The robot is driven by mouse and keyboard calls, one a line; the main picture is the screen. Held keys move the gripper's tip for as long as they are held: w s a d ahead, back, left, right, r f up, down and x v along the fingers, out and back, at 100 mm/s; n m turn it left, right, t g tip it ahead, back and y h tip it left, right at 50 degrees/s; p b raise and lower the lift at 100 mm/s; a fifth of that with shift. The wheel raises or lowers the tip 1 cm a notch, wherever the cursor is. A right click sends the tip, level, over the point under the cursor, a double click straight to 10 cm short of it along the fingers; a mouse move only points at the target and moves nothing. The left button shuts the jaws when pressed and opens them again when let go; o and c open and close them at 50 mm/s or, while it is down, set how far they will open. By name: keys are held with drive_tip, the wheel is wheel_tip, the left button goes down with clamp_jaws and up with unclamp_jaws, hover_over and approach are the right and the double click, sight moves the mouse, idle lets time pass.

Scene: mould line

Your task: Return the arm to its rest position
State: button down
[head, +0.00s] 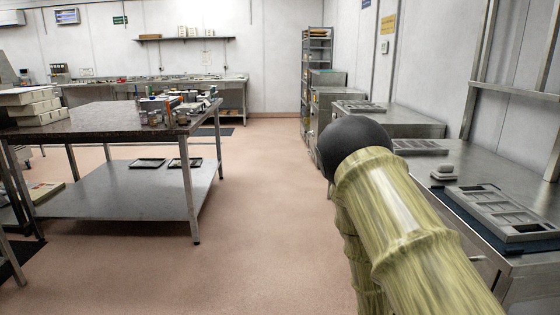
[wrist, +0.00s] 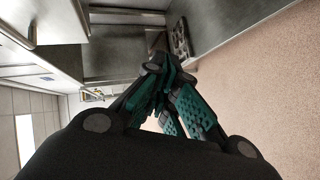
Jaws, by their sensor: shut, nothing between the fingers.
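My gripper (wrist: 160,75) shows in the wrist view, dark with green finger pads. Its fingers are together with nothing between them. The wrist view is turned, with the pinkish floor on the right and steel furniture on the left and top. In the head view my arm, in a yellowish ribbed cover with a black rounded joint, fills the lower right. My gripper does not show in the head view.
A steel counter (head: 425,178) runs along the right, bearing a grey mould tray (head: 500,212) and a small rounded grey piece (head: 443,172). A dark-topped table (head: 85,119) stands at left. A shelf rack (head: 316,62) is at the back. The floor (head: 268,185) between is clear.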

drive_tip(key=s+a+f+m+g+y, duration=0.1)
drive_tip(key=s+a+f+g+y, duration=0.1)
drive_tip(key=s+f, duration=0.5)
drive_tip(key=s+a+f+m+g+y, duration=0.1)
drive_tip(key=s+a+f+m+g, duration=0.1)
drive_tip(key=s+f, duration=0.55)
drive_tip(key=s+a+f+m+g+y, duration=0.2)
drive_tip(key=s+a+f, duration=0.1)
drive_tip(key=s, duration=0.7)
drive_tip(key=s+a+f+m+g+y, duration=0.15)
drive_tip(key=s+a+f, duration=0.25)
drive_tip(key=s, duration=0.6)
drive_tip(key=s+a+m+g+y, duration=0.2)
drive_tip(key=s+a+g, duration=0.2)
drive_tip(key=s, duration=0.6)
wheel_tip(320, 180, up, 14)
drive_tip(key=p, duration=1.4)
drive_tip(key=shift+w+r+t, duration=0.15)
drive_tip(key=shift+w+t, duration=0.1)
drive_tip(key=shift+t, duration=0.1)
drive_tip(key=shift+d, duration=0.1)
